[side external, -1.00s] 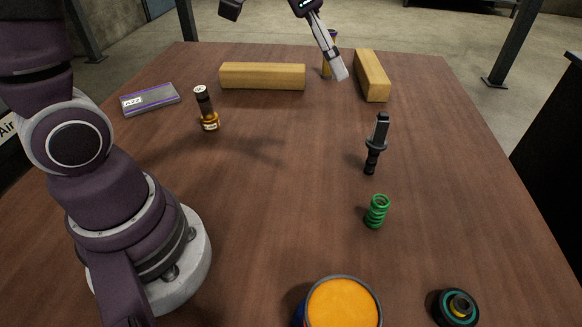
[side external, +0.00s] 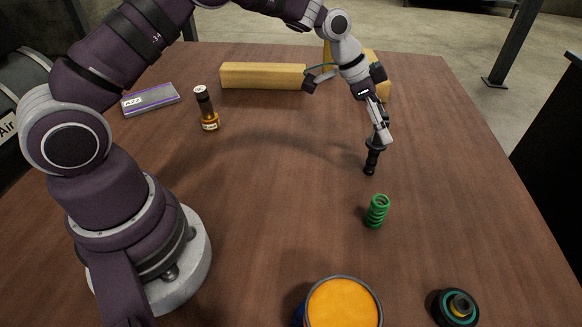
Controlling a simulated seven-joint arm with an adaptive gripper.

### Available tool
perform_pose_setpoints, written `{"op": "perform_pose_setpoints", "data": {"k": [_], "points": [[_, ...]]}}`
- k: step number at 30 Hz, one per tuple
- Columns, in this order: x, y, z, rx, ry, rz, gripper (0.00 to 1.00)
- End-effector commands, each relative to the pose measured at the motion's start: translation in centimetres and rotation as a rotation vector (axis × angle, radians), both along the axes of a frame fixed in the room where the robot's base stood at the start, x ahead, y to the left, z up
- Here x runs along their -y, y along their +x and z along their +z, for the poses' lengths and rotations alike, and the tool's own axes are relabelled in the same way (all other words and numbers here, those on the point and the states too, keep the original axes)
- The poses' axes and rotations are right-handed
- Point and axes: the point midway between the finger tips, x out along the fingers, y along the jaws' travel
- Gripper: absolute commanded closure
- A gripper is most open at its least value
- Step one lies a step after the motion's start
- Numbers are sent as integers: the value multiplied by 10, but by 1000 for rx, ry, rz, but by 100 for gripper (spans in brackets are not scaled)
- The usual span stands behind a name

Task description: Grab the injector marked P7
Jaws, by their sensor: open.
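A black injector-shaped part (side external: 373,155) with a flange stands upright on the right half of the table. No P7 mark can be read on it from here. My gripper (side external: 383,132) is at its upper end, with the fingers pointing down. The fingers are open and cover most of the part's top. Whether they touch it, I cannot tell. The lower body and flange show below the fingertips.
A green spring (side external: 377,211) stands close in front. An orange-topped can (side external: 343,303) and a dark ring-shaped part (side external: 456,307) are nearer. The table's middle is clear.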

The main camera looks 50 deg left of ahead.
Motion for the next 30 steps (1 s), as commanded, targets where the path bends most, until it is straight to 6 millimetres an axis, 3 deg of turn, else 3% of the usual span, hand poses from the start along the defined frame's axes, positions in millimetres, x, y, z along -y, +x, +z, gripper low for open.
{"op": "perform_pose_setpoints", "data": {"k": [4,17,30], "points": [[0,0,0,0,0,0,45],[0,0,1,0,0,1,100],[0,0,6,3,-2,1,100]]}}
